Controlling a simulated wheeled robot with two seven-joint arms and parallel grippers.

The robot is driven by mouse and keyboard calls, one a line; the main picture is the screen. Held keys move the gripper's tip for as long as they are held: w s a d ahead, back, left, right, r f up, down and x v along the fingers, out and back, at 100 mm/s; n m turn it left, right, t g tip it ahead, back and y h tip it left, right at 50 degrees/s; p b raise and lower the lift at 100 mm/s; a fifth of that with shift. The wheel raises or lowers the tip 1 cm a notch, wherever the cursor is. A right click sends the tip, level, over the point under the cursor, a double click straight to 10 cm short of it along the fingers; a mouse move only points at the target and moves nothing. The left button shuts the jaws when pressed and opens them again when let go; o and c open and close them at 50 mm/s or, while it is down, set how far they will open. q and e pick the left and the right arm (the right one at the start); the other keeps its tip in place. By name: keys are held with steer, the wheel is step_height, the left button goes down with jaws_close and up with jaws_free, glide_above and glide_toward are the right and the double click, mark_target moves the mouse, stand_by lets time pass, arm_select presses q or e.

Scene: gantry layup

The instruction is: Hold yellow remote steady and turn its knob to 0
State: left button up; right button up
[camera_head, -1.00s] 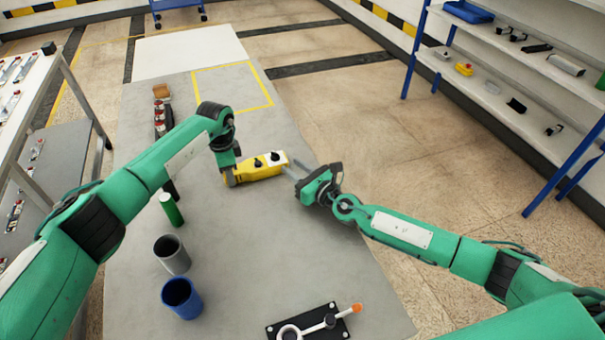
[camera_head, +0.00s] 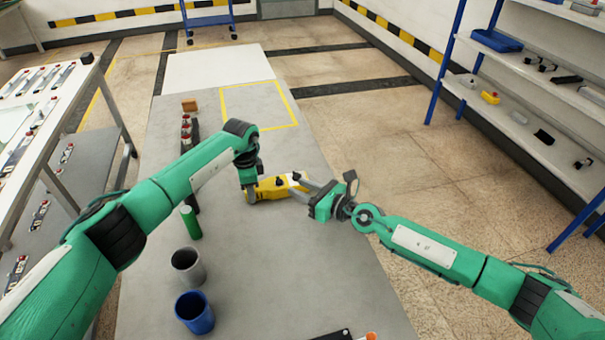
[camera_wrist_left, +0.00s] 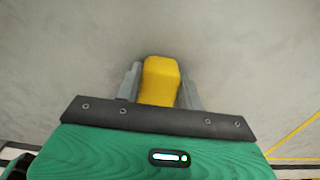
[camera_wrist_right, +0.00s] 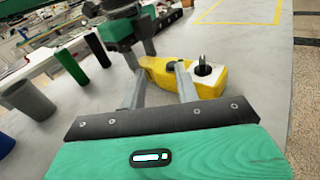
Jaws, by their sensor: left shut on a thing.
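The yellow remote (camera_head: 268,190) lies on the grey table. My left gripper (camera_head: 250,192) is shut on its left end; the left wrist view shows the yellow end (camera_wrist_left: 161,80) between the two fingers. My right gripper (camera_head: 308,188) is at the remote's other end, with its fingers apart and nothing seen between them. In the right wrist view, a black knob (camera_wrist_right: 203,68) stands on a white face of the remote, just to the right of the right finger. The number the knob points at is too small to read.
A green cylinder (camera_head: 191,222), a grey cup (camera_head: 187,266) and a blue cup (camera_head: 194,313) stand on the table's left side. Several red-topped items (camera_head: 186,128) stand further back. A yellow taped square (camera_head: 259,107) on the table is empty.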

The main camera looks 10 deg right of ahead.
steer(key=a+r+n+g, duration=0.2)
steer(key=a+g, duration=0.2)
steer(key=m+g+h, duration=0.4)
steer(key=h, duration=0.6)
glide_toward(297, 173)
steer(key=x, duration=0.8)
steer(key=shift+f, duration=0.15)
steer(key=shift+w, duration=0.1)
jaws_close()
